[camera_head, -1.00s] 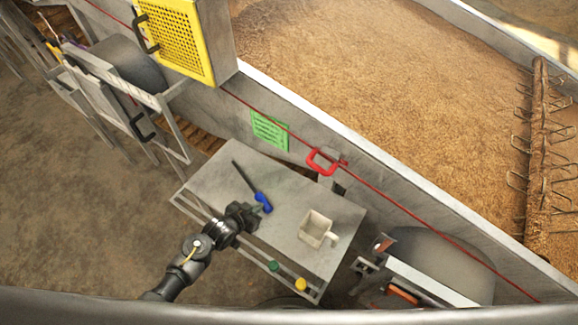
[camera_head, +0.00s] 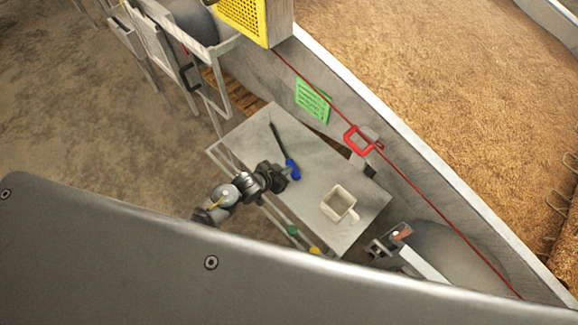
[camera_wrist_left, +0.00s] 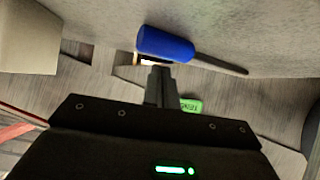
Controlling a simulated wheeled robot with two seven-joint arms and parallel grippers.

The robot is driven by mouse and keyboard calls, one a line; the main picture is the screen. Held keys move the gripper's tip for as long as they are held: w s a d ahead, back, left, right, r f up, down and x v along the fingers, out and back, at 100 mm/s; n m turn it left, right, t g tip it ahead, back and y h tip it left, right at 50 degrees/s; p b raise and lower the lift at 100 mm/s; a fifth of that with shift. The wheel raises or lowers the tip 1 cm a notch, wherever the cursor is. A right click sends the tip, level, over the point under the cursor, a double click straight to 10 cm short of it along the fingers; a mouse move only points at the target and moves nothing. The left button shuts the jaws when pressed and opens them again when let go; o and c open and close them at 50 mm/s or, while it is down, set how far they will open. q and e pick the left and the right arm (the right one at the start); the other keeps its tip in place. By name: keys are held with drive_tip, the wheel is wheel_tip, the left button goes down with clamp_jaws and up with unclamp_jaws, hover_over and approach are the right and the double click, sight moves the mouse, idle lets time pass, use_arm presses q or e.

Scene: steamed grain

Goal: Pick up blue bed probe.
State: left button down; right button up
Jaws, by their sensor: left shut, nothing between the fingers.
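The blue bed probe lies on the grey table (camera_head: 262,128), its blue handle (camera_head: 292,170) toward me and its dark rod (camera_head: 277,134) pointing away. In the left wrist view, the blue handle (camera_wrist_left: 165,44) is just beyond my fingertips, with the rod running to the right. My left gripper (camera_head: 284,176) is shut and empty beside the handle. Its closed fingers also show in the left wrist view (camera_wrist_left: 160,74). I cannot tell whether the fingertips touch the handle. My right gripper is not in view.
A cream square mug (camera_head: 338,205) stands on the table, right of the probe. Green (camera_head: 292,230) and yellow (camera_head: 315,250) knobs sit at the table's near edge. A concrete wall with a red cord and red handle (camera_head: 358,140) runs behind the table.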

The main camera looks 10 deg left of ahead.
use_arm(q)
drive_tip(key=s+a+b, duration=0.1)
drive_tip(key=s+a, duration=0.5)
drive_tip(key=s, duration=0.4)
drive_tip(key=shift+s+a+r+b, duration=0.15)
drive_tip(key=shift+r+b, duration=0.1)
drive_tip(key=shift+b, duration=0.1)
